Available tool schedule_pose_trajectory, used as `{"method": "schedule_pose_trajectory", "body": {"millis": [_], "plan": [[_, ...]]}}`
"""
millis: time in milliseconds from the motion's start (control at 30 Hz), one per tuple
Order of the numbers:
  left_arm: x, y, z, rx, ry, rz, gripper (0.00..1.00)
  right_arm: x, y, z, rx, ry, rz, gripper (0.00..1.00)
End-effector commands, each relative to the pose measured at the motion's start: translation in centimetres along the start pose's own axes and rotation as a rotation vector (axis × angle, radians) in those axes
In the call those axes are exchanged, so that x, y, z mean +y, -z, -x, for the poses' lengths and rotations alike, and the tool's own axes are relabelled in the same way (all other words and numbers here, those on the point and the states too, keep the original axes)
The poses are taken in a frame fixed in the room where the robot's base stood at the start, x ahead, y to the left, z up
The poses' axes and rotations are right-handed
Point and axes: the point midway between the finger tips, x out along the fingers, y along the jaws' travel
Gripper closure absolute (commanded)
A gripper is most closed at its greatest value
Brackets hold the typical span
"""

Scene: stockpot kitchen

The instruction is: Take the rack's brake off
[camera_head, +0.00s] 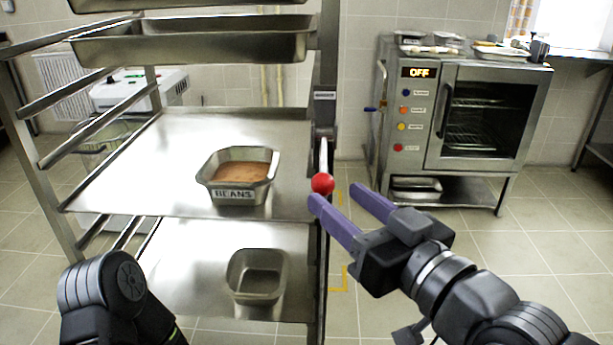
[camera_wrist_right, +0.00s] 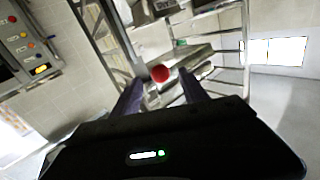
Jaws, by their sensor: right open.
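The rack (camera_head: 318,270) is a metal frame with shelves and pans, filling the left and centre of the head view. On its right upright is a brake lever with a red ball knob (camera_head: 322,184), hanging from a bracket (camera_head: 324,108). My right gripper (camera_head: 336,194) is open, its purple fingers pointing toward the knob; one fingertip is just below the knob in the picture. In the right wrist view the knob (camera_wrist_right: 160,74) shows between and beyond the two fingertips. I cannot tell whether they touch. Of my left arm only a black link shows; its gripper is out of view.
A pan labelled BEANS (camera_head: 238,178) sits on the middle shelf, and an empty pan (camera_head: 257,275) on the shelf below. An oven (camera_head: 455,110) reading OFF stands at the back right. The tiled floor between rack and oven is clear.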

Motion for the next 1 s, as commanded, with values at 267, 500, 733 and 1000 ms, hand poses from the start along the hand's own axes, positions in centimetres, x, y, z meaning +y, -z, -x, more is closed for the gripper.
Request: {"method": "schedule_pose_trajectory", "body": {"millis": [267, 500, 733, 1000], "plan": [[0.0, 0.0, -0.1, 0.000, 0.000, 0.000, 1.00, 0.0, 0.0, -0.6, -0.001, 0.000, 0.000, 0.48], [-0.1, 0.1, -0.2, 0.001, 0.001, 0.001, 1.00, 0.0, -0.2, -3.4, -0.005, 0.000, -0.001, 0.48], [-0.2, 0.1, -0.3, 0.002, 0.001, 0.002, 1.00, 0.0, -0.1, -6.6, -0.004, 0.001, 0.000, 0.48], [-0.2, 0.1, -0.4, 0.003, 0.002, 0.002, 1.00, 0.0, 0.0, -7.8, 0.000, 0.000, 0.000, 0.48]]}}
